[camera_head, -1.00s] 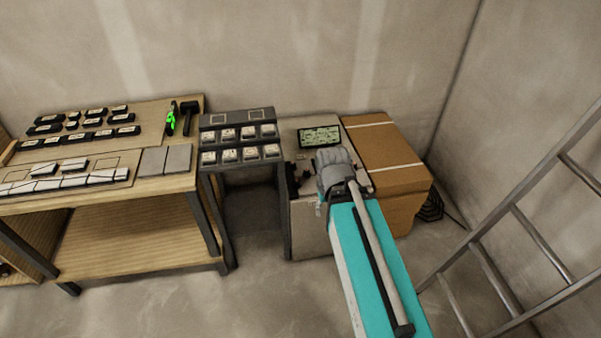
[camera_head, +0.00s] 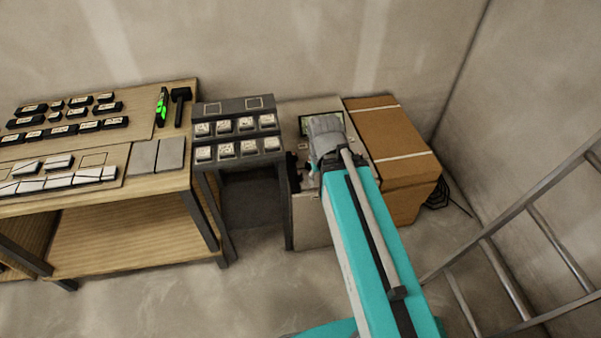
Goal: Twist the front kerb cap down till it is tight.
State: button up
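I cannot make out the front kerb cap in this view. White tiles, several with dark wavy lines (camera_head: 58,183), lie in a row along the front of the wooden workbench (camera_head: 120,250) at the left. My gripper does not show. My arm reaches from the bottom right up to a grey joint in front of the pale cabinet (camera_head: 310,228), and its far end is hidden behind that joint. The cabinet has a screen (camera_head: 306,122) on top, partly covered by my arm. Small dark parts at the cabinet's left edge are too small to name.
A dark stand (camera_head: 237,178) holds two rows of small pale pieces. A green-marked tool (camera_head: 162,104) and a black mallet (camera_head: 181,97) lie on the bench near two grey slabs (camera_head: 157,156). A cardboard box (camera_head: 405,170) stands right of the cabinet, and a ladder (camera_head: 500,272) leans further right.

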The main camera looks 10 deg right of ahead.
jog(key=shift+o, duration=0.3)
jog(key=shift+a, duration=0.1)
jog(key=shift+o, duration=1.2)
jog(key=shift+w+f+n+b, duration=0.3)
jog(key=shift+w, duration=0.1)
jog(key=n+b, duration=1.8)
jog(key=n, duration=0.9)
send_over(299, 173)
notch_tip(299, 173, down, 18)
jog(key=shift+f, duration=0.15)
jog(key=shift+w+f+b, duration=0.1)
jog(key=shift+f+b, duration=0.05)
jog(key=shift+b, duration=0.15)
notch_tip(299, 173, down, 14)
jog(key=b, duration=1.3)
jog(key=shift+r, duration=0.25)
